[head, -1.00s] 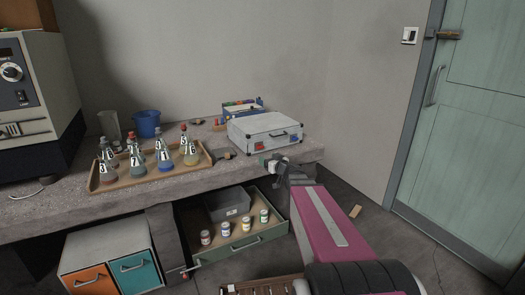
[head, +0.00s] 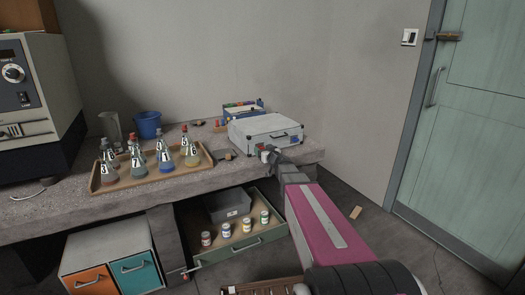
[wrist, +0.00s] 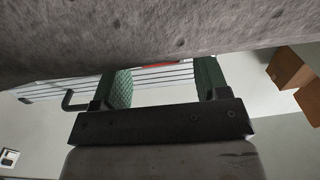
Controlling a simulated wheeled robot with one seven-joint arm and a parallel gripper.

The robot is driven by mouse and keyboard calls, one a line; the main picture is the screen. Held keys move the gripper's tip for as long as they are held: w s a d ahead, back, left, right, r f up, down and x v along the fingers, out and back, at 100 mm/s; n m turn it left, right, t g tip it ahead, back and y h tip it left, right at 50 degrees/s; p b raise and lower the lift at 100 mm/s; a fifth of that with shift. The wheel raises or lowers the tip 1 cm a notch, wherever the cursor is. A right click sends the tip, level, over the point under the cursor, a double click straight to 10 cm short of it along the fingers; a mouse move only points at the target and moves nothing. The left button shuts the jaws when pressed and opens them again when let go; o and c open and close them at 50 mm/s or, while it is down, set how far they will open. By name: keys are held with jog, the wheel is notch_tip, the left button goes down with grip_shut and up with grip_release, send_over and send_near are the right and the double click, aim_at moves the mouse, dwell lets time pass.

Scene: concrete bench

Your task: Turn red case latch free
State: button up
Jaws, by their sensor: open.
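A silver-white case (head: 262,126) lies closed on the right end of the concrete bench, its front facing me. A blue latch (head: 295,139) shows on the right of its front. My gripper (head: 267,153) is at the left part of the front and hides the red latch in the head view. In the wrist view, the open green-padded jaws (wrist: 162,78) straddle a view of the ribbed case side (wrist: 150,80). The red latch (wrist: 158,66) shows as a thin strip between them, partly hidden by the bench edge. I cannot tell whether the jaws touch it.
The bench slab (wrist: 160,30) fills the top of the wrist view, close to the jaws. The case's dark handle (wrist: 75,102) is left of them. A tray (head: 150,182) of several flasks stands left of the case. An open drawer (head: 243,250) with jars sits below.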

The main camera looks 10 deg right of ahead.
jog(key=shift+w+a, duration=0.2)
jog(key=shift+w, duration=0.3)
jog(key=c, duration=0.9)
jog(key=shift+d+m, duration=0.1)
jog(key=shift+m, duration=2.2)
jog(key=o, duration=0.9)
